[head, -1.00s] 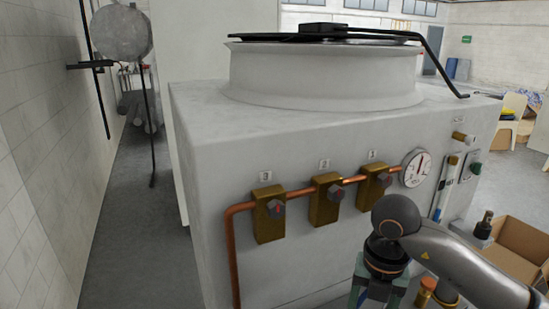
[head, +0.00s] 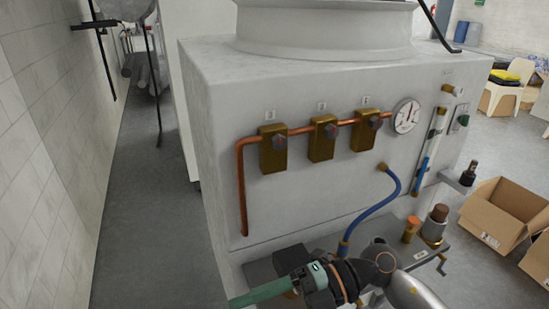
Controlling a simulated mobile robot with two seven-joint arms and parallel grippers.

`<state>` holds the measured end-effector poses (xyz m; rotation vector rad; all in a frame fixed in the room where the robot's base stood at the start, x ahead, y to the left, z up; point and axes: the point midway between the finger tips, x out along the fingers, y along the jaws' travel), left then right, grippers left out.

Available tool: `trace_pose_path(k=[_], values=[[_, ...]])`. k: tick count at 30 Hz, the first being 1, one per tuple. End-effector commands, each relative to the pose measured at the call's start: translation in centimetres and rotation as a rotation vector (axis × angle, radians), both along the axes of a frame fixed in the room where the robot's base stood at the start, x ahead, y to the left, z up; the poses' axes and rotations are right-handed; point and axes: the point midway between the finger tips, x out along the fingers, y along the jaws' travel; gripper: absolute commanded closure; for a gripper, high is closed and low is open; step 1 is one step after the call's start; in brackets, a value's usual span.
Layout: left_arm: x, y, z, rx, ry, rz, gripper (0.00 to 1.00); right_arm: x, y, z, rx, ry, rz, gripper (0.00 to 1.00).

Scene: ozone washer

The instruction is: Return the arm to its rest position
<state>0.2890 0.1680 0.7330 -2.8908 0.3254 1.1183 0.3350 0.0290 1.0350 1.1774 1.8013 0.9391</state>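My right arm (head: 405,285) comes in from the lower right, low in front of the washer's front panel. Its dark wrist (head: 338,283) points left, and the green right gripper (head: 262,292) extends toward the bottom edge. The gripper is seen side-on, so whether its fingers are open or shut does not show, and I see no object in it. My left arm and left gripper are not in view. The big grey washer (head: 215,90) stands in front of me.
The panel carries a copper pipe (head: 240,190) with three brass valves, a round gauge (head: 406,115) and a blue hose (head: 380,204). Fittings (head: 412,228) stand on a metal shelf (head: 395,252) near the arm. A cardboard box (head: 500,222) is at right. Open floor (head: 120,230) lies at left.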

Motion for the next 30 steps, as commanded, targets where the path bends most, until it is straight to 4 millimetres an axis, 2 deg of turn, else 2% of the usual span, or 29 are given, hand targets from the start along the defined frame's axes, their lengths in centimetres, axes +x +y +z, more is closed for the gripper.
trace_pose_path(k=[1,3,5,7,8,11,14,15,17,19,21,24,27,30], values=[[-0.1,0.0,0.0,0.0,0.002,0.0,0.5,0.1,0.7,1.2,0.145,0.066,-0.068,0.36],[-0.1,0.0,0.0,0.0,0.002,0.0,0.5,1.3,0.8,2.8,0.329,0.149,-0.195,0.36],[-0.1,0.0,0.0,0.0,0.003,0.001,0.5,2.9,0.1,3.6,0.464,0.227,-0.328,0.36],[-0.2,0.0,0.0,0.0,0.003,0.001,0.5,5.2,-1.5,3.4,0.588,0.325,-0.508,0.36],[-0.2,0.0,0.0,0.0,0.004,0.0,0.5,6.2,-2.4,3.0,0.63,0.37,-0.591,0.36],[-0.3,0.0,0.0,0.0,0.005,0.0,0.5,8.9,-6.2,-0.5,0.713,0.529,-0.887,0.36],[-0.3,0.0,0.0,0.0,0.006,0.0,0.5,10.0,-10.3,-6.5,0.707,0.704,-1.187,0.36],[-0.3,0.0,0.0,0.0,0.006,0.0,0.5,9.8,-11.8,-8.9,0.685,0.767,-1.29,0.36],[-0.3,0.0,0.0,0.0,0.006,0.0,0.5,9.0,-13.7,-12.6,0.638,0.86,-1.424,0.36],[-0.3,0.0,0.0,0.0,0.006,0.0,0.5,7.3,-15.5,-16.7,0.565,0.967,-1.563,0.36],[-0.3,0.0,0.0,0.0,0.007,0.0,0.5,4.9,-17.1,-20.6,0.477,1.07,-1.682,0.36],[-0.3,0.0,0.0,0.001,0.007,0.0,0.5,1.2,-18.5,-25.2,0.347,1.203,-1.806,0.36],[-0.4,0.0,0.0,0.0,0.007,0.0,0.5,-2.1,-19.3,-28.1,0.241,1.303,-1.879,0.36],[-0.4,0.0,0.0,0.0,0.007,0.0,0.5,-4.1,-19.7,-29.6,0.175,1.362,-1.914,0.36]])
